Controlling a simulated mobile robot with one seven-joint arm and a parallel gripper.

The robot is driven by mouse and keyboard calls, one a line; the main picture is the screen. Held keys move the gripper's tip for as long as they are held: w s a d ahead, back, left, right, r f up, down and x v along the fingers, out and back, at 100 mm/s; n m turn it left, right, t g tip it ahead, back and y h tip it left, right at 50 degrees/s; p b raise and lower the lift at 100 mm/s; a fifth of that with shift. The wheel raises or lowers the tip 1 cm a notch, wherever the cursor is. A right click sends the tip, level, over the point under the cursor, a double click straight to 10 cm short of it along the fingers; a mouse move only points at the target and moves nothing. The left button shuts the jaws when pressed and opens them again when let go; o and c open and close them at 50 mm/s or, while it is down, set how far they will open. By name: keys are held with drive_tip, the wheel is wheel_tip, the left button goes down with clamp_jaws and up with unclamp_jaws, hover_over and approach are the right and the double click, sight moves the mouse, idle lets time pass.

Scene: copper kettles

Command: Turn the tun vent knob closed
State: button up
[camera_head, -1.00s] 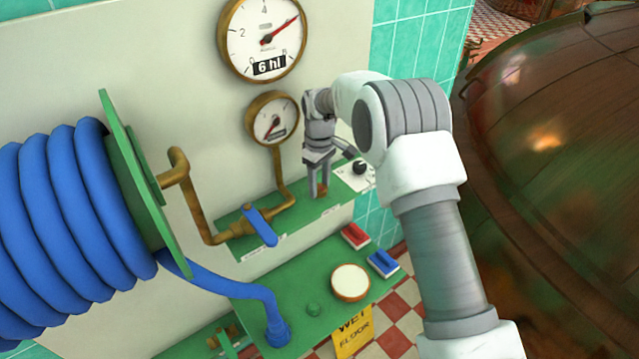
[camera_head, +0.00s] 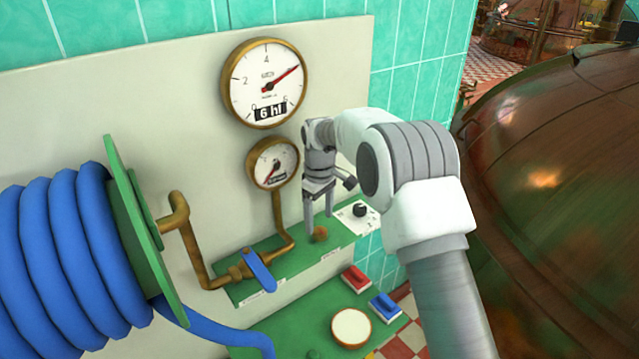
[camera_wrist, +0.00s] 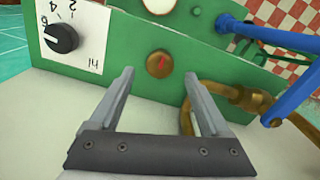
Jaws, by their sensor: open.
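The red mark stands nearly upright in the wrist view, leaning slightly right. My gripper (camera_head: 318,219) is open and empty, pointing down just above the knob. In the wrist view the fingertips (camera_wrist: 159,77) are spread wide, one to each side of the knob, and appear clear of it.
A black dial knob (camera_head: 360,210) on a numbered white plate is close to the right. A brass pipe with a blue lever (camera_head: 259,271) is to the left.

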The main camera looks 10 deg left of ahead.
sight(320, 230)
wheel_tip(320, 230, up, 14)
idle(0.3)
drive_tip(key=s+d+r+m+t, duration=0.1)
drive_tip(key=s+d+r+m, duration=0.2)
drive_tip(key=s+d+r, duration=0.4)
drive_tip(key=s+d+r+m+t, duration=0.25)
drive_tip(key=s+d+r, duration=0.3)
drive_tip(key=d, duration=0.45)
drive_tip(key=s+d+f+m, duration=0.2)
drive_tip(key=s+d, duration=0.1)
drive_tip(key=s, duration=0.3)
drive_tip(key=s+d+f+m+t, duration=0.1)
drive_tip(key=s+d+f+m, duration=0.1)
drive_tip(key=s+d, duration=0.2)
drive_tip(key=s+d+f+m+t, duration=0.1)
drive_tip(key=s+d+m, duration=0.2)
drive_tip(key=s, duration=0.7)
drive_tip(key=shift+d+f, duration=0.4)
